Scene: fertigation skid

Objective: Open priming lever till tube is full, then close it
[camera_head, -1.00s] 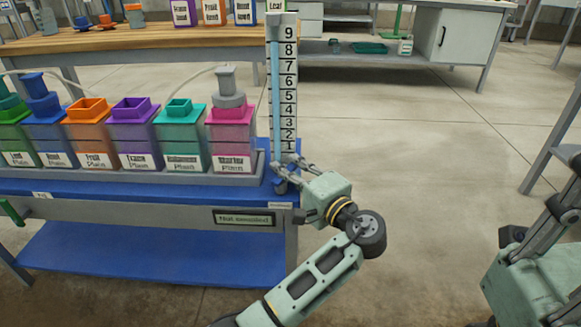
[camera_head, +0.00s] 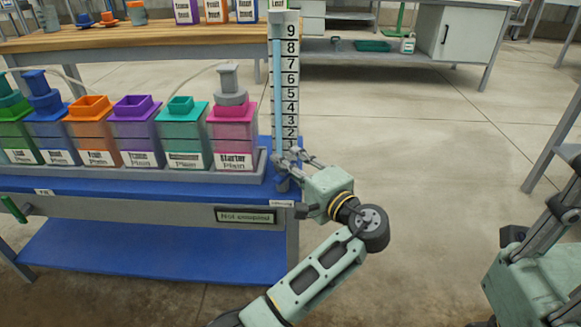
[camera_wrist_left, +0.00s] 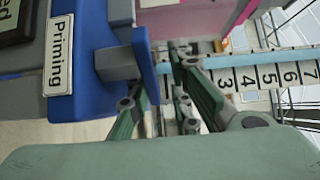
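The clear priming tube (camera_head: 278,95) stands upright beside a scale numbered up to 9 at the right end of the blue bench. A light blue column shows in it up to about the 9; its exact top is hard to read. In the left wrist view a blue lever plate (camera_wrist_left: 146,65) on a grey stem projects from a blue block with a "Priming" label (camera_wrist_left: 59,55). My left gripper (camera_head: 284,165) is at the tube's foot. Its fingers (camera_wrist_left: 160,75) are apart, with the plate by the left-hand one; contact is unclear.
Several coloured containers stand in a grey tray (camera_head: 130,173) left of the tube, the pink "Starter" one (camera_head: 232,140) closest. A wooden table (camera_head: 150,38) is behind. The concrete floor to the right is open. A grey frame (camera_head: 550,150) stands at the far right.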

